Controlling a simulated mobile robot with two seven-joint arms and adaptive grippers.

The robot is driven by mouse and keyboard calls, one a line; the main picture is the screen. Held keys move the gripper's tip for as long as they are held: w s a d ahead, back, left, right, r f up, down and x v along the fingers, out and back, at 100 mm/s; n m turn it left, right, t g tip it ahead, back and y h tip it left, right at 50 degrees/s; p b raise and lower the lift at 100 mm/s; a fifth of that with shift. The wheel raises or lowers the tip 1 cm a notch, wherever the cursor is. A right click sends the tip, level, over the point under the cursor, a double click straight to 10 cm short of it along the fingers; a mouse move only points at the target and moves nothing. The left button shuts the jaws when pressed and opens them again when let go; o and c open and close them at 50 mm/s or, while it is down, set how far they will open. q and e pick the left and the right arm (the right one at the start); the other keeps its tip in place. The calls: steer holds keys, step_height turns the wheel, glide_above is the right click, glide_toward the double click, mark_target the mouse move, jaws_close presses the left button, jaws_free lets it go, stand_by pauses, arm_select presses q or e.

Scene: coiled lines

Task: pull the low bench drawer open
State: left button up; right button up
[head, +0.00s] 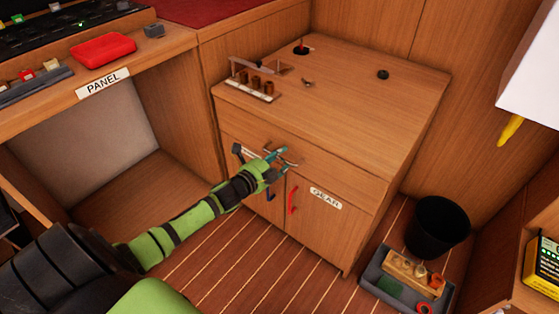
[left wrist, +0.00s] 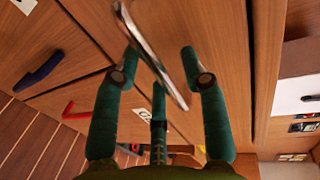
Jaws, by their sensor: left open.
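The low wooden bench has a drawer front (head: 340,176) under its top, and it looks shut. My left gripper (head: 278,158) is open at the drawer front, and partly hides the drawer's handle. In the left wrist view the bright metal bar handle (left wrist: 150,55) runs slantwise between the spread green fingers of my left gripper (left wrist: 160,60). The fingers are not closed on it; whether any finger touches it I cannot tell. My right gripper is not in view.
Below the drawer are two doors, with a blue handle (left wrist: 39,68) and a red handle (head: 292,197). A GEAR label (head: 325,198) is on the right door. A black bin (head: 437,226) and a grey tray (head: 374,281) stand on the floor at right. Plank floor (head: 235,262) lies before the bench.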

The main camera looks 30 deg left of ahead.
arm_select(q)
steer(key=shift+w, duration=0.1)
jaws_close()
